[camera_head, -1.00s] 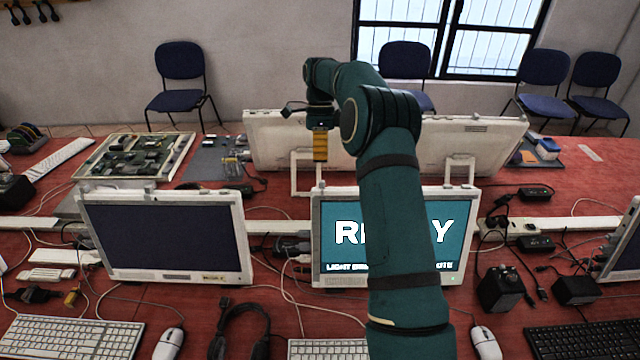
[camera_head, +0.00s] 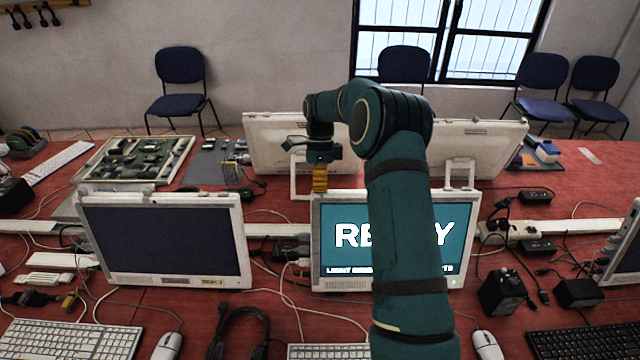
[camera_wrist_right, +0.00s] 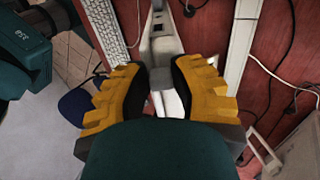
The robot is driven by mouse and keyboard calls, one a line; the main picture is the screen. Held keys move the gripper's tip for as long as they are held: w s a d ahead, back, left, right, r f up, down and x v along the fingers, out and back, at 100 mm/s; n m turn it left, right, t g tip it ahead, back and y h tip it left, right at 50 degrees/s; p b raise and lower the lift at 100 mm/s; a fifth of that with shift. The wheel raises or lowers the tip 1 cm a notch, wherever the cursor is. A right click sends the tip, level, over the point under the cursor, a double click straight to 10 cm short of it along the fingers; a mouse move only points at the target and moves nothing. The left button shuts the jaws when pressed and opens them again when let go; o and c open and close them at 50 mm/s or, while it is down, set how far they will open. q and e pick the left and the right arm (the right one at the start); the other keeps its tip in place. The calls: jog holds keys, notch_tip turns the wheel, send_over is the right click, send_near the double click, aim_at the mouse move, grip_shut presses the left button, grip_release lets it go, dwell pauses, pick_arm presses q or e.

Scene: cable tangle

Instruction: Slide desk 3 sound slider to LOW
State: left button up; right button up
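A monitor (camera_head: 395,282) with a teal screen and partly covered large white letters stands in the middle of the bench. My right gripper (camera_head: 320,180), with yellow fingers pointing down, is at the left part of its top edge. In the right wrist view, the gripper (camera_wrist_right: 160,82) is open, its two yellow fingers on either side of a small grey block (camera_wrist_right: 157,78). The block, apparently a slider knob, sits on a narrow white housing (camera_wrist_right: 163,40). I see gaps beside the block; contact is unclear. No desk number or LOW mark is legible. My left gripper is not in view.
A dark-screened monitor (camera_head: 163,240) stands to the left. Two white monitors seen from behind, one at the left (camera_head: 285,140), stand farther back. Keyboards, mice, cables and black boxes (camera_head: 503,290) crowd the red bench. My right arm covers part of the teal screen.

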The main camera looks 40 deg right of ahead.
grip_shut()
jog(key=shift+s+d+p, duration=0.4)
jog(key=shift+s+d, duration=0.1)
jog(key=shift+d, duration=0.05)
jog(key=shift+s+d, duration=0.25)
jog(key=shift+d, duration=0.05)
jog(key=o, duration=0.7)
grip_release()
jog(key=shift+o, duration=0.2)
jog(key=v, duration=1.2)
jog(key=shift+f, duration=0.15)
